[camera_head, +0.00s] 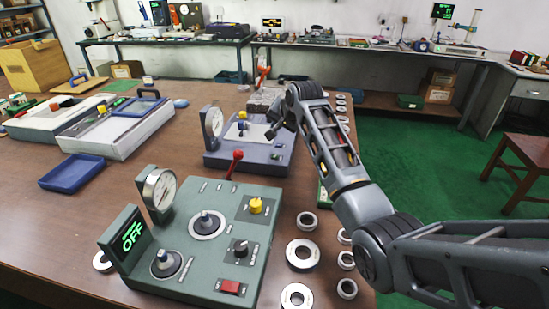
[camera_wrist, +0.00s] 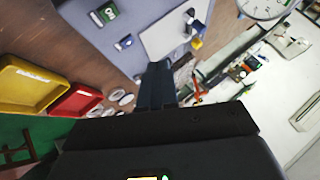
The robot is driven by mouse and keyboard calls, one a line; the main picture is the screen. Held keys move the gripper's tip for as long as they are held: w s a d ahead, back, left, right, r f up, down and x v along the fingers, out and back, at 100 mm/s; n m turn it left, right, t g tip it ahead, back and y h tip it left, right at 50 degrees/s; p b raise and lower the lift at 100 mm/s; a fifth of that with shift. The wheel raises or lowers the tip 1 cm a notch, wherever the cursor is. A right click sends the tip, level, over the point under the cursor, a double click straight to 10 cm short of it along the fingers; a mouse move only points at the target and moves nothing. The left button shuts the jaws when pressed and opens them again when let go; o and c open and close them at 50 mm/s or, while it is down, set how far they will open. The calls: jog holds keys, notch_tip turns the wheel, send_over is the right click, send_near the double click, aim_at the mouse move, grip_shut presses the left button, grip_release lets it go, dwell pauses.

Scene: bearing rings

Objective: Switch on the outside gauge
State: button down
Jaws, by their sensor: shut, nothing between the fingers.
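A green gauge box (camera_head: 205,240) stands at the front of the table. It has a round dial (camera_head: 160,190), two spindles, a yellow knob (camera_head: 256,205), a black knob (camera_head: 240,248), a red switch (camera_head: 230,287), a red-ball lever and a display (camera_head: 132,236) reading OFF. A blue-grey gauge box (camera_head: 225,160) with its own dial (camera_head: 212,122) stands behind it. My gripper (camera_head: 271,131) is over the right part of the blue-grey box. In the wrist view the shut fingers (camera_wrist: 156,85) are empty, near its pale plate (camera_wrist: 175,35); contact cannot be told.
Several metal rings (camera_head: 302,253) lie to the right of the green box. Pale cases (camera_head: 118,128) and a blue tray (camera_head: 74,174) are on the left. Yellow (camera_wrist: 28,85) and red (camera_wrist: 76,101) trays show in the wrist view. My arm spans the right side.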

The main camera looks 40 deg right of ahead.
jog(key=b, duration=0.5)
send_over(277, 158)
notch_tip(277, 158, down, 7)
jog(key=shift+w+r, duration=0.15)
jog(key=shift+r, duration=0.05)
jog(key=shift+d+f+b, duration=0.1)
jog(key=shift+f+b, duration=0.35)
jog(key=shift+f, duration=0.35)
jog(key=shift+f, duration=0.1)
dwell(0.8)
jog(key=shift+f, duration=0.3)
jog(key=shift+f, duration=0.35)
dwell(0.8)
jog(key=shift+r, duration=0.1)
jog(key=shift+r+p, duration=0.65)
jog(key=shift+r, duration=0.1)
